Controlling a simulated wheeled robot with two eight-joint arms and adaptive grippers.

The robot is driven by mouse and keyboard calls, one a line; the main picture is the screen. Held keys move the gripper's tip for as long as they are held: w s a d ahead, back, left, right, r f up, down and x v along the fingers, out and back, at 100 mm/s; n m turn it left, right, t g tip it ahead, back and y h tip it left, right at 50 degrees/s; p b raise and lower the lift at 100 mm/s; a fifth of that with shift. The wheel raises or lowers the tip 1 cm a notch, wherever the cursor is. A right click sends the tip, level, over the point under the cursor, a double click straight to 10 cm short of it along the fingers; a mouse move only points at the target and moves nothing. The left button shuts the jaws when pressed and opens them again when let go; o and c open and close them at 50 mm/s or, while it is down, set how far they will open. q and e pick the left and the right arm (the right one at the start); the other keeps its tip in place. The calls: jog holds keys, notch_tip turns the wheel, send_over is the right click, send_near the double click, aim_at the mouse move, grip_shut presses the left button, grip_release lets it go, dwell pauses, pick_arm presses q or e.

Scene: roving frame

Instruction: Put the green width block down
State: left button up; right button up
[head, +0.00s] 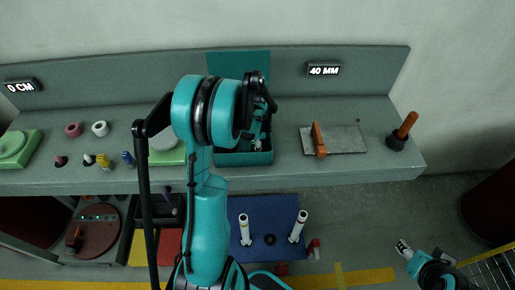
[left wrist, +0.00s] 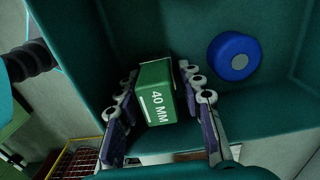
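The green width block (left wrist: 156,92), marked 40 MM, is between the fingers of my left gripper (left wrist: 158,85) in the left wrist view. My right gripper (head: 403,247) is low at the right, away from the bench, too small to read.
A blue round piece (left wrist: 234,56) lies in the bin beside the block. A 40 MM sign (head: 323,71) is on the bench's back wall. Right of the bin are a grey plate (head: 345,140) with an orange-brown handle and a dark-based tool (head: 402,133). Small pegs and rings stand left.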

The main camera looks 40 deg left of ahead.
pick_arm(q)
notch_tip(320, 180, up, 12)
jog(key=shift+f+p, duration=0.1)
jog(key=shift+p, duration=1)
jog(key=shift+d+r, duration=0.15)
jog(key=shift+r, duration=0.15)
jog(key=s+d+r+n+t, duration=0.3)
jog(key=s+d+n, duration=0.2)
jog(key=d, duration=0.5)
jog(key=s+d+r+n+t, duration=0.3)
jog(key=s+d, duration=0.4)
jog(key=d, duration=0.3)
jog(key=shift+s+d+r+n+t, duration=0.15)
jog(key=shift+s+r+n+t, duration=0.35)
jog(key=shift+n, duration=0.5)
jog(key=shift+w+f, duration=0.15)
